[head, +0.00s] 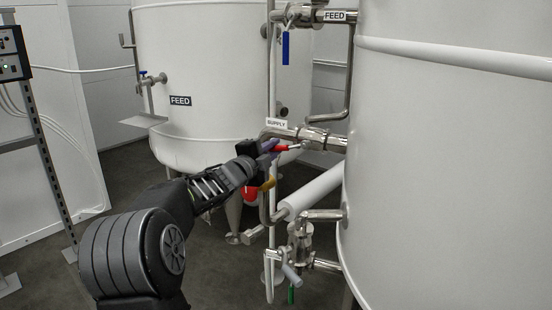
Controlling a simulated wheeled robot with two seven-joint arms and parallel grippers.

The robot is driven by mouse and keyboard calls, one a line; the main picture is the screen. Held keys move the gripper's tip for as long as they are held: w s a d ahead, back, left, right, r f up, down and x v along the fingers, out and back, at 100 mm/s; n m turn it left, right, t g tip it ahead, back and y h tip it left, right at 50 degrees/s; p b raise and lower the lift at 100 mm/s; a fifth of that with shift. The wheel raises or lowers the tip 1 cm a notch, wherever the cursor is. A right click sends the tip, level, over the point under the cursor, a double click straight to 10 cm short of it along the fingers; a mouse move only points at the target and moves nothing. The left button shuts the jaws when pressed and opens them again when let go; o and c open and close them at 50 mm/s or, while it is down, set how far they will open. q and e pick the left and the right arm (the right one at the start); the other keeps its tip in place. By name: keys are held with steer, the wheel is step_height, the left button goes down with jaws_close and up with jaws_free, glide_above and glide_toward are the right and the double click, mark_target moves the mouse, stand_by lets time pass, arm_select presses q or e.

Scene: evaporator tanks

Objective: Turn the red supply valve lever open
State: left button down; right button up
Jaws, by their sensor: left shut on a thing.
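The red supply valve lever (284,148) sits on the steel supply pipe (318,138), just below the white SUPPLY label (276,123). The lever points left from the valve body, close to level. My left gripper (268,152) reaches in from the lower left and is shut on the lever's left end. The gripper hides that end and part of the pipe behind it. My right gripper is not in view.
A large white tank (450,190) fills the right side. Another white tank (195,75) stands behind. A blue handle (286,48) hangs from the upper FEED pipe. A red ball-shaped part (251,194) and a green handle (291,295) are lower down.

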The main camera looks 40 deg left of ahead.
arm_select(q)
steer(key=shift+a+r+m, duration=0.1)
steer(key=shift+r+m, duration=1.05)
steer(key=shift+m, duration=0.15)
steer(key=c, duration=1.4)
jaws_free()
steer(key=p+v, duration=0.1)
steer(key=v, duration=0.6)
steer(key=shift+s+f, duration=0.1)
steer(key=shift+s, duration=0.3)
